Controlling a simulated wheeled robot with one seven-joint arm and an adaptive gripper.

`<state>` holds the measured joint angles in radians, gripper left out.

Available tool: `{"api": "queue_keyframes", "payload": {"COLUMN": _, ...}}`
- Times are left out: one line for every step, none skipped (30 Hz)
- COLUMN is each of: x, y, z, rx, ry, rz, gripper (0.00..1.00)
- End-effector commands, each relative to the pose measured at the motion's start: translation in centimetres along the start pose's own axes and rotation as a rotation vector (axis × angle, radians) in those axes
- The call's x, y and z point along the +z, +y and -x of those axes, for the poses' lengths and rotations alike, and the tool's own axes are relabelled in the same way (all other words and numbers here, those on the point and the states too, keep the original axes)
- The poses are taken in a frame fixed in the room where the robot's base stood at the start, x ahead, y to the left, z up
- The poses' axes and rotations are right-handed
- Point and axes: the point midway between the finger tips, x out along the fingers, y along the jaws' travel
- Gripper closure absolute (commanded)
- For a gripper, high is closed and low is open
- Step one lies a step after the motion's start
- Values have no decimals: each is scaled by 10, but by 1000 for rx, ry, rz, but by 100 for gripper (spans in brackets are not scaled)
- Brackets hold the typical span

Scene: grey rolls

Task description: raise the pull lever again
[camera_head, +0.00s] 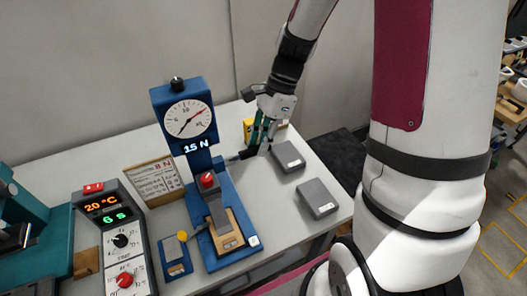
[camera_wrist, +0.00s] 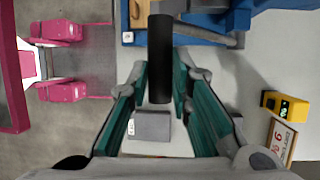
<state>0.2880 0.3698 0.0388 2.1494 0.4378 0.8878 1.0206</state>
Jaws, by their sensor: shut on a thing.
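The pull lever is a metal rod with a black grip (camera_wrist: 160,55), sticking out to the right from the blue press (camera_head: 222,195). In the head view the rod (camera_head: 232,159) looks roughly level, slightly higher at its grip end. My gripper (camera_head: 258,143) is at that outer end. In the wrist view the black grip lies between the green-padded fingers of my gripper (camera_wrist: 160,78), which is shut on it. The fingers hide part of the grip in the head view. The press carries a round dial (camera_head: 187,118) and a "15 N" readout (camera_head: 196,146).
Two grey blocks (camera_head: 288,156) (camera_head: 319,198) lie on the table right of the press. A yellow device (camera_wrist: 285,106) stands behind my gripper. Left of the press are a paper sign (camera_head: 155,181), a small blue box (camera_head: 175,257) and a control panel (camera_head: 118,240).

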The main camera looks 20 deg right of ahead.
Motion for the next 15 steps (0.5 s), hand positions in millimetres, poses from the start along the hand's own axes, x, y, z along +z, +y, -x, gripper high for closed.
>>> {"api": "queue_keyframes", "payload": {"x": 2, "y": -8, "z": 3, "rx": 23, "ry": 2, "rz": -6, "gripper": 100}}
{"api": "queue_keyframes", "payload": {"x": 2, "y": -12, "z": 5, "rx": 40, "ry": 2, "rz": -13, "gripper": 100}}
{"api": "queue_keyframes", "payload": {"x": 3, "y": -17, "z": 9, "rx": 66, "ry": 3, "rz": -24, "gripper": 100}}
{"api": "queue_keyframes", "payload": {"x": 5, "y": -22, "z": 11, "rx": 86, "ry": 2, "rz": -33, "gripper": 100}}
{"api": "queue_keyframes", "payload": {"x": 5, "y": -26, "z": 14, "rx": 109, "ry": 3, "rz": -42, "gripper": 100}}
{"api": "queue_keyframes", "payload": {"x": 7, "y": -33, "z": 17, "rx": 140, "ry": 3, "rz": -56, "gripper": 100}}
{"api": "queue_keyframes", "payload": {"x": 8, "y": -39, "z": 20, "rx": 164, "ry": 3, "rz": -65, "gripper": 100}}
{"api": "queue_keyframes", "payload": {"x": 8, "y": -45, "z": 22, "rx": 190, "ry": 4, "rz": -77, "gripper": 100}}
{"api": "queue_keyframes", "payload": {"x": 10, "y": -53, "z": 25, "rx": 226, "ry": 4, "rz": -92, "gripper": 100}}
{"api": "queue_keyframes", "payload": {"x": 11, "y": -58, "z": 28, "rx": 252, "ry": 4, "rz": -103, "gripper": 100}}
{"api": "queue_keyframes", "payload": {"x": 12, "y": -64, "z": 30, "rx": 278, "ry": 4, "rz": -115, "gripper": 100}}
{"api": "queue_keyframes", "payload": {"x": 13, "y": -71, "z": 33, "rx": 309, "ry": 4, "rz": -128, "gripper": 100}}
{"api": "queue_keyframes", "payload": {"x": 14, "y": -76, "z": 36, "rx": 300, "ry": 3, "rz": -125, "gripper": 100}}
{"api": "queue_keyframes", "payload": {"x": 15, "y": -81, "z": 38, "rx": 299, "ry": 3, "rz": -124, "gripper": 100}}
{"api": "queue_keyframes", "payload": {"x": 16, "y": -88, "z": 40, "rx": 297, "ry": 3, "rz": -124, "gripper": 100}}
